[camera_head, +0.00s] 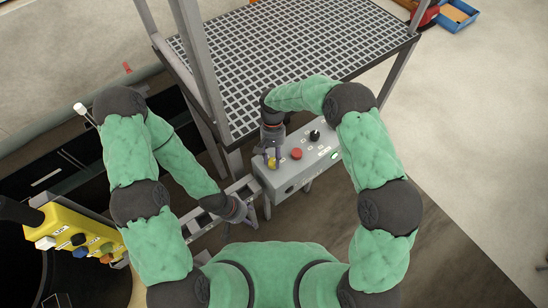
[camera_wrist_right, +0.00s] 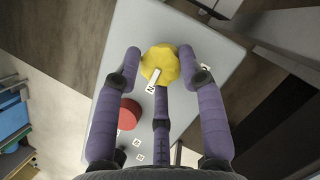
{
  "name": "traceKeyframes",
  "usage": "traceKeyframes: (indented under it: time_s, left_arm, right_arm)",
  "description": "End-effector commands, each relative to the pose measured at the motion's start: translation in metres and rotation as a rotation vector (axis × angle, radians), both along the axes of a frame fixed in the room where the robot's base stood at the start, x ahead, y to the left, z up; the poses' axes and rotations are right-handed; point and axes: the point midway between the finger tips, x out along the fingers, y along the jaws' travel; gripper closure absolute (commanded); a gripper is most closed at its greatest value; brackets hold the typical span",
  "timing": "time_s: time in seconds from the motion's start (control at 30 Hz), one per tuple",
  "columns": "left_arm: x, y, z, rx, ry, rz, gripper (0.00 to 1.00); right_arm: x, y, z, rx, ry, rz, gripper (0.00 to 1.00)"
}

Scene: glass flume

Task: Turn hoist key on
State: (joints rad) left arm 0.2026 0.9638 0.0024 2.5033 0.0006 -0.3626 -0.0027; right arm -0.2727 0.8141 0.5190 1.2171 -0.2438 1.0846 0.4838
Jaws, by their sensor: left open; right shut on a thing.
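The grey control box (camera_head: 275,183) stands by the platform in the head view. At its near left end is a yellow knob (camera_head: 271,163), which I take for the hoist key. My right gripper (camera_head: 271,154) comes down on it from above. In the right wrist view the yellow knob (camera_wrist_right: 162,62) sits among the three purple fingers of my right gripper (camera_wrist_right: 160,60), shut on it. A white pointer mark (camera_wrist_right: 153,75) on the knob faces a small label, too small to read surely. My left gripper (camera_head: 238,212) is open and empty, low beside the grey rail, left of the box.
The box also carries a red button (camera_head: 297,154), a black knob (camera_head: 315,135) and a green button (camera_head: 334,155). A grated platform (camera_head: 270,60) with posts rises behind. A yellow control panel (camera_head: 75,236) stands at far left. Open floor (camera_head: 470,120) lies to the right.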

Motion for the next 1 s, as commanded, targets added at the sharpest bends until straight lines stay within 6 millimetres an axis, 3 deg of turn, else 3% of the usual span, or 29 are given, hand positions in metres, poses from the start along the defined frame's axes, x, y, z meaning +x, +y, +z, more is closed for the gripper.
traceKeyframes:
  time_s: [0.57, 0.6, 0.63, 1.0]
  left_arm:
    - [0.0, 0.0, -0.0006, 0.0, 0.0, 0.0, 0.42]
    - [0.0, 0.0, -0.0006, 0.0, 0.0, 0.0, 0.42]
    - [0.0, 0.0, -0.0007, 0.0, 0.0, 0.0, 0.42]
    - [0.0001, 0.0, -0.0007, 0.0, 0.0, 0.0, 0.42]
  right_arm:
    - [-0.0069, 0.0028, -0.0022, 0.0, 0.016, 0.032, 0.93]
    - [-0.0071, 0.0028, -0.0023, 0.0, 0.017, 0.032, 0.49]
    - [-0.0071, 0.0027, -0.0024, 0.0, 0.017, 0.032, 0.4]
    - [-0.0034, 0.001, -0.0014, -0.001, 0.008, 0.028, 0.4]
